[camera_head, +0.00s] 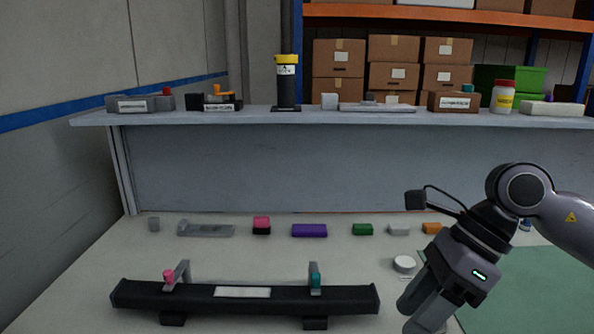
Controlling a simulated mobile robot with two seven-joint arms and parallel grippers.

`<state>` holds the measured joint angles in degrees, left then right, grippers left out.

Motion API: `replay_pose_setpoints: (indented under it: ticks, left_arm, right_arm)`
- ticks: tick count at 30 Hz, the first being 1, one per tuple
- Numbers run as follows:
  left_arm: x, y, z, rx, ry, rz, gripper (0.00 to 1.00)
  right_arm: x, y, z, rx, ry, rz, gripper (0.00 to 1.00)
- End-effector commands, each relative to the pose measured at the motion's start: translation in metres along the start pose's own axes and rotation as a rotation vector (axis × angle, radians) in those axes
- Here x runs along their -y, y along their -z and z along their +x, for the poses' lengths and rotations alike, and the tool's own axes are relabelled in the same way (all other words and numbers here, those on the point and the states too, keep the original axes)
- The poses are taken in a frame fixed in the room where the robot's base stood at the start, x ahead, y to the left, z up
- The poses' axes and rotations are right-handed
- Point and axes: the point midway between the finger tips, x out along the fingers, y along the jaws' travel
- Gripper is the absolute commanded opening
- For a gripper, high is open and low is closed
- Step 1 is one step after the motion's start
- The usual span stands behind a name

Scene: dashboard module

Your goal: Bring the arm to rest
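My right arm comes in from the right, bent at a rounded grey joint. My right gripper (423,310) points down and to the left over the front part of the worktable (70,305). It is just right of the black dashboard bar (190,298). The finger ends are seen at an angle near the lower edge of the picture, and I cannot tell the gap between them. Nothing is clearly seen held there. The bar carries a bracket with a pink knob (169,277) and one with a teal knob (315,280). My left gripper is not in view.
Behind the bar are a grey bracket (207,230), a pink-and-black block (261,225), a purple block (309,230), a green block (362,229) and an orange block (432,228). A white round piece (404,264) sits near the gripper. A loaded shelf (255,117) spans the back.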

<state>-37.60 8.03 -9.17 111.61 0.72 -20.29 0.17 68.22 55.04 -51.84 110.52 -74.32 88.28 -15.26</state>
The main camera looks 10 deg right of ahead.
Motion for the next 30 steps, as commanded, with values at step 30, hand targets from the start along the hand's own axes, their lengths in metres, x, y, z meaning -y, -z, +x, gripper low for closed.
replay_pose_setpoints:
  ticks: [30]
  left_arm:
    - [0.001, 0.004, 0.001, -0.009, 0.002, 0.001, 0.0]
  right_arm:
    - [0.02, -0.095, -0.012, 1.761, -0.894, 1.516, 0.49]
